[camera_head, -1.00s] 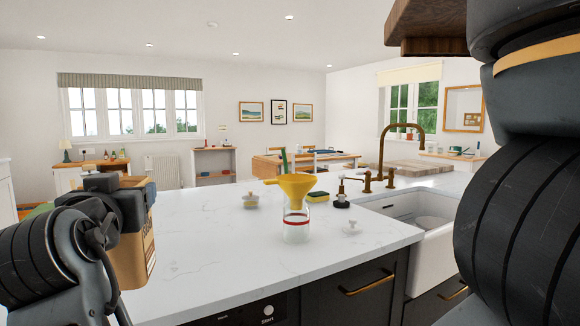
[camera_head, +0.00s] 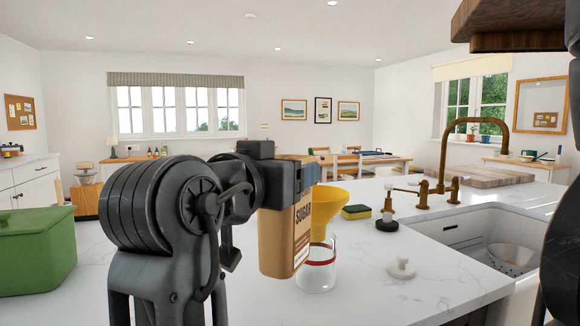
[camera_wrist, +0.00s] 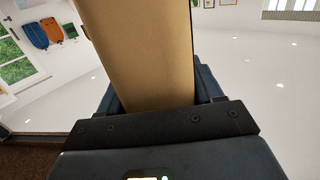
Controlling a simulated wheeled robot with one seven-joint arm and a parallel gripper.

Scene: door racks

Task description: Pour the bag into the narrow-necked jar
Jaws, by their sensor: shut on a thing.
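A brown paper bag marked SUGAR (camera_head: 286,238) is held upright by my gripper (camera_head: 290,178). In the wrist view the bag (camera_wrist: 145,55) stands between the jaws of my gripper (camera_wrist: 155,105). The narrow-necked jar (camera_head: 318,272) is clear glass with a red band and stands on the white counter. A yellow funnel (camera_head: 328,207) sits in its mouth. In the head view the bag is in front and to the left of the jar and funnel, hiding part of them. I cannot tell how far apart they are. The jar's contents are not clear.
A white knobbed lid (camera_head: 401,268) lies right of the jar. A yellow-green sponge (camera_head: 356,212) and a dark-based soap dispenser (camera_head: 388,215) are behind. The sink (camera_head: 470,240) and brass tap (camera_head: 447,150) are at right. A green box (camera_head: 35,250) stands at left.

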